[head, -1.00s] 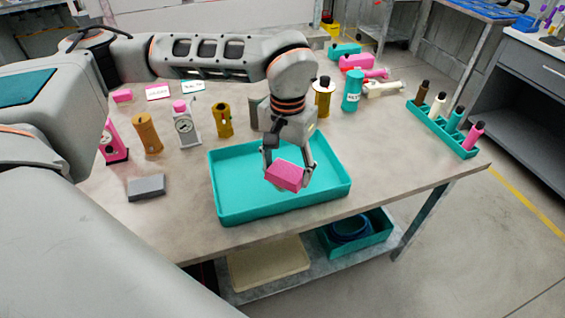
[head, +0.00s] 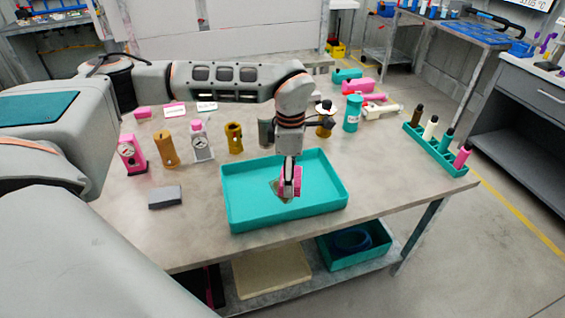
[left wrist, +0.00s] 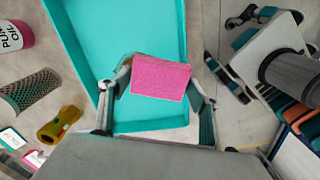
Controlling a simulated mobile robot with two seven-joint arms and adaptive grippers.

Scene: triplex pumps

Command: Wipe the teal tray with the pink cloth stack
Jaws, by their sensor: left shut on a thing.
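The teal tray (head: 236,205) lies on the near part of the table; it also fills the upper middle of the left wrist view (left wrist: 85,45). My left gripper (head: 290,188) points down into the tray and is shut on the pink cloth stack (head: 296,178). In the left wrist view the pink stack (left wrist: 160,77) sits between the fingers. A dull brownish patch (head: 279,189) shows on the tray floor beside the stack. Whether the stack touches the floor is hard to tell. My right gripper (left wrist: 220,42) appears at the upper right of the left wrist view, fingers apart and empty.
A grey block (head: 165,197) lies left of the tray. Pump parts, including a yellow cylinder (head: 234,137) and a teal bottle (head: 352,113), stand behind it. A teal rack (head: 440,157) stands at the right. Table space right of the tray is clear.

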